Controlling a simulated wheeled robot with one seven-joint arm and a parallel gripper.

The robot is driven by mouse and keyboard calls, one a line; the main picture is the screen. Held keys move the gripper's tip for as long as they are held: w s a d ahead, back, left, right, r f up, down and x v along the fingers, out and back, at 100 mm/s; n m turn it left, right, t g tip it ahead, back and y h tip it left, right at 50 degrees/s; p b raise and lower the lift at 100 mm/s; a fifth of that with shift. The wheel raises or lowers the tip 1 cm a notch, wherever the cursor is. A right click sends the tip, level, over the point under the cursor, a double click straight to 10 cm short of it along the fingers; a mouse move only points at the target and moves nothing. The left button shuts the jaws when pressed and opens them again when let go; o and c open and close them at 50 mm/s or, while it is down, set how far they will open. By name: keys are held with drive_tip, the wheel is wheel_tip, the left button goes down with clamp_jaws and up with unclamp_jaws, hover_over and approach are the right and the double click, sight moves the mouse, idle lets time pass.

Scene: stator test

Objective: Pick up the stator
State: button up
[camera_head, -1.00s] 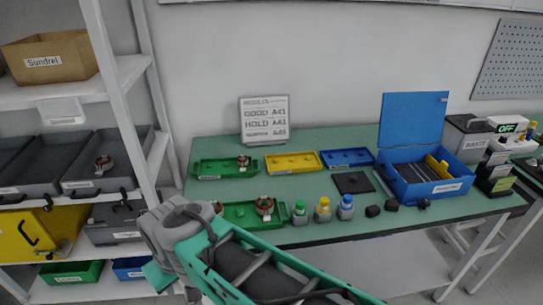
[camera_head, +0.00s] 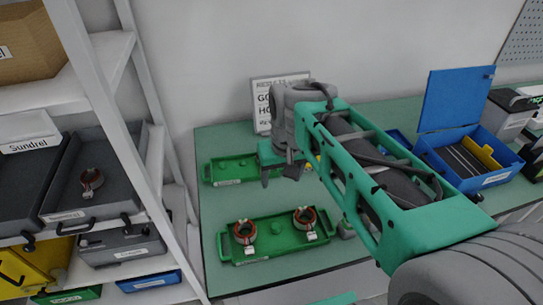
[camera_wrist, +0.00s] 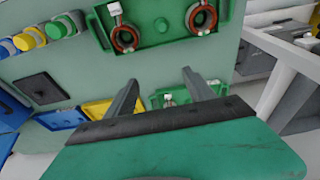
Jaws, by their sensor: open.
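In the head view, two copper-and-dark ring stators, left (camera_head: 245,232) and right (camera_head: 305,218), sit with white tags in the front green tray (camera_head: 275,246). They also show at the top of the wrist view, one at left (camera_wrist: 125,38) and one at right (camera_wrist: 203,18). My gripper (camera_head: 279,178) is open above the table near the back green tray (camera_head: 222,170), apart from the front stators. In the wrist view, my gripper (camera_wrist: 160,88) has nothing visibly held; a white-tagged part (camera_wrist: 168,99) in the back tray is mostly hidden behind it.
Another stator (camera_head: 91,181) lies in a grey bin on the left shelf (camera_head: 108,75). A sign (camera_head: 262,92) stands behind my arm. An open blue box (camera_head: 465,150) is at right.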

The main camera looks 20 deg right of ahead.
drive_tip(key=shift+o, duration=0.4)
drive_tip(key=w+g, duration=0.1)
drive_tip(key=w, duration=1)
drive_tip(key=shift+d+r, duration=0.25)
drive_tip(key=shift+r, duration=0.05)
drive_tip(key=w+f+g, duration=0.1)
drive_tip(key=w+f, duration=0.5)
drive_tip(key=w, duration=0.7)
drive_tip(key=shift+m, duration=0.3)
wheel_tip(320, 180, down, 8)
drive_tip(key=shift+s+d+r, duration=0.1)
drive_tip(key=shift+s, duration=0.05)
clamp_jaws()
